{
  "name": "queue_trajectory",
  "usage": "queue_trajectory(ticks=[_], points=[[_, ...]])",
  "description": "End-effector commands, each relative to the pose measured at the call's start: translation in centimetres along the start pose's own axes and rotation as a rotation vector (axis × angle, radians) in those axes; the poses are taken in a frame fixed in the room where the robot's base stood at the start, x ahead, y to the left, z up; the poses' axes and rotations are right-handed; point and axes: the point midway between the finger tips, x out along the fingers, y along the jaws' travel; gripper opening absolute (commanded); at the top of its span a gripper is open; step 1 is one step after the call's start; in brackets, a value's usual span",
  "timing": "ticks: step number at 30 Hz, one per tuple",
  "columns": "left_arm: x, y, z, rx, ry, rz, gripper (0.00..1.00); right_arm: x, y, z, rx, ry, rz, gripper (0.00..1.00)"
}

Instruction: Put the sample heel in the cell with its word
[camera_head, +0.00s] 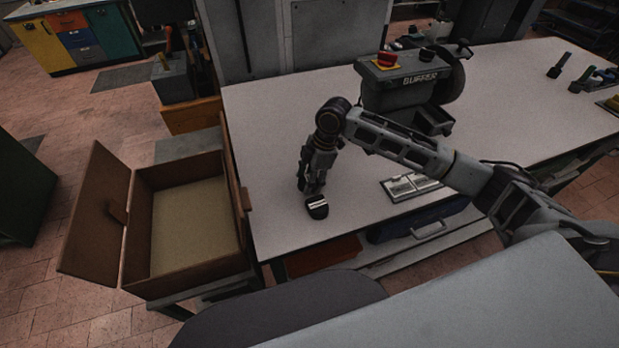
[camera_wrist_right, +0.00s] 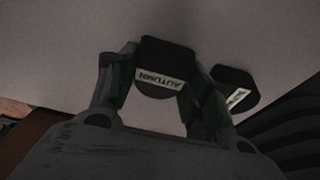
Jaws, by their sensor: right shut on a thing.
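My right gripper (camera_head: 311,190) points down at the front left of the pale table. In the right wrist view my right gripper (camera_wrist_right: 160,95) is shut on a black heel (camera_wrist_right: 165,55) with a white label reading AUTUMN. A second black heel (camera_wrist_right: 235,85) with a white label lies just outside the finger on the right; its word is too small to read. In the head view one dark heel (camera_head: 317,207) with a white label shows at the fingertips; I cannot tell which of the two it is. My left gripper is not in view.
A flat grey piece (camera_head: 410,187) with two pale panels lies at the table's front edge, right of the gripper. A buffer machine (camera_head: 405,80) stands behind. An open wooden box (camera_head: 137,255) is at left.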

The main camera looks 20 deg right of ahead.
Motion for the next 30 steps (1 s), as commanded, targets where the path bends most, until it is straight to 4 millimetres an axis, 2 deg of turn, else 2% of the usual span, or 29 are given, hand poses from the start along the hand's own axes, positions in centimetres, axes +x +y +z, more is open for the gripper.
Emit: queue_trajectory(ticks=[4,5,9,23,30], points=[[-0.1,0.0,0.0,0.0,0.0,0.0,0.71,0.1,0.0,0.0,0.0,0.0,0.0,0.25],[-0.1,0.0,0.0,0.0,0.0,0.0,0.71,0.1,0.0,0.0,0.0,0.0,0.001,0.52],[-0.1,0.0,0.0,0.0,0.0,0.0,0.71,0.1,0.0,0.0,0.0,0.0,0.0,0.7],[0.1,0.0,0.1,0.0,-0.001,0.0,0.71,-0.1,0.0,0.0,0.0,0.0,0.001,0.71],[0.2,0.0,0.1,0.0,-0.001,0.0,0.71,-2.0,0.1,0.0,0.0,0.0,0.003,0.71]])
